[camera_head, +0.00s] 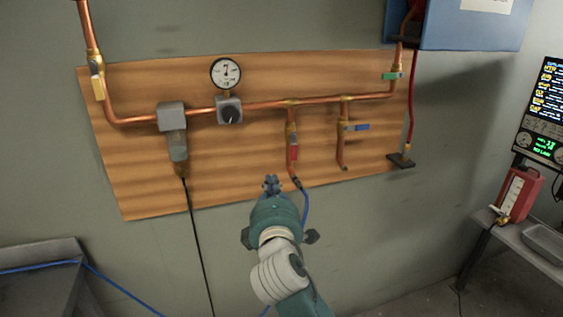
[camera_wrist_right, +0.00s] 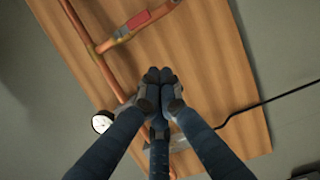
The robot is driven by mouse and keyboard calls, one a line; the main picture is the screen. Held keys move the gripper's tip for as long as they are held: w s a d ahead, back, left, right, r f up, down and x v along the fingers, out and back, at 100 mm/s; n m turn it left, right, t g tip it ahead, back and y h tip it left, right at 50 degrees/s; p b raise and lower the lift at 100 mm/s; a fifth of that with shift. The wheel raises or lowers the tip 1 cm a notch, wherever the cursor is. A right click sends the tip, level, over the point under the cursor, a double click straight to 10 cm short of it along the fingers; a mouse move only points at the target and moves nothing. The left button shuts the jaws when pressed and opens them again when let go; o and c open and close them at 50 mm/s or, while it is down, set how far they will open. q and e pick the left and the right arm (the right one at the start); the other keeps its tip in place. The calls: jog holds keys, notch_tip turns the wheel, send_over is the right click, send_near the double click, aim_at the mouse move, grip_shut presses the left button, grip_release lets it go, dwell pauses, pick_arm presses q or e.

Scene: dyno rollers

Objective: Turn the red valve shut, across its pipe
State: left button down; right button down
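The red valve (camera_head: 293,154) sits on a copper branch pipe that drops from the main pipe on a wooden board. Its red handle lies along its pipe, close to vertical in the head view. It also shows at the top of the right wrist view (camera_wrist_right: 138,20). My right gripper (camera_head: 271,182) is below and left of the red valve, apart from it. In the right wrist view its fingertips (camera_wrist_right: 160,76) are together in front of the board with nothing seen between them. My left gripper is not in view.
A blue-handled valve (camera_head: 356,127) is on the branch to the right. A green-handled valve (camera_head: 392,76) and a yellow-handled valve (camera_head: 98,87) are at the main pipe's ends. A gauge (camera_head: 226,73) stands above the pipe. A blue hose (camera_head: 305,205) hangs below the red valve's branch.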

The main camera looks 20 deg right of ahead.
aim_at(289, 158)
jog(key=w+d+p, duration=0.4)
jog(key=w+d, duration=0.2)
jog(key=w, duration=0.4)
jog(key=shift+f, duration=0.15)
jog(key=shift+d, duration=0.1)
jog(key=shift+d+f, duration=0.3)
jog(key=shift+d, duration=0.5)
jog(key=shift+f, duration=0.15)
